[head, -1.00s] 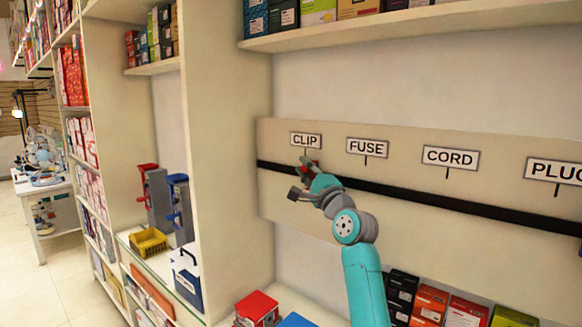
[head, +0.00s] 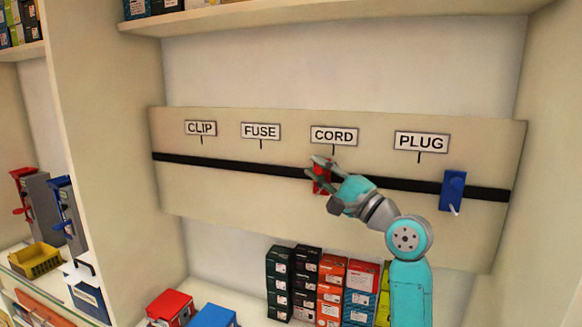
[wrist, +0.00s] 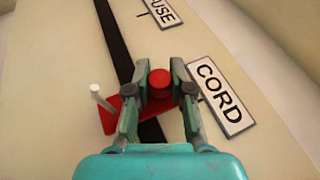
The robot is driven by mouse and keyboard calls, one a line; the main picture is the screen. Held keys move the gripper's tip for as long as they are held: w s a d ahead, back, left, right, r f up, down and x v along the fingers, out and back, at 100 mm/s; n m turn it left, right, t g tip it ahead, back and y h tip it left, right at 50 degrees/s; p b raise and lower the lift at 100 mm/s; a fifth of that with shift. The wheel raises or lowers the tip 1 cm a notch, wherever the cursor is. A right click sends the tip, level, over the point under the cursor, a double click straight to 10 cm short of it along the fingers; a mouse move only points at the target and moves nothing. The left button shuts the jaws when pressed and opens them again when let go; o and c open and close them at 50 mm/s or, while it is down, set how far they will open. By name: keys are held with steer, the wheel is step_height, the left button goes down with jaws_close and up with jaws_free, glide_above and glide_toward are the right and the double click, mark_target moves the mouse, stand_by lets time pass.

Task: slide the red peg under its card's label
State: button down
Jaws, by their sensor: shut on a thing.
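The red peg (head: 321,178) sits on the black rail (head: 250,170) below the CORD label (head: 333,136), a little left of its tick. In the wrist view, the peg shows a round red knob (wrist: 160,82), a red plate and a thin white lever. My gripper (head: 318,176) is shut on the red peg, its fingers on both sides of the knob. It partly hides the peg. The FUSE label (head: 260,131) and CLIP label (head: 200,128) are to the left, the PLUG label (head: 421,141) to the right. I cannot make out any card.
Several boxes (head: 333,275) stand below the board (head: 230,195). A shelf (head: 330,14) runs above.

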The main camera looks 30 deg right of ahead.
steer(key=shift+s+d, duration=0.75)
steer(key=c, duration=1)
jaws_free()
steer(key=v, duration=1.2)
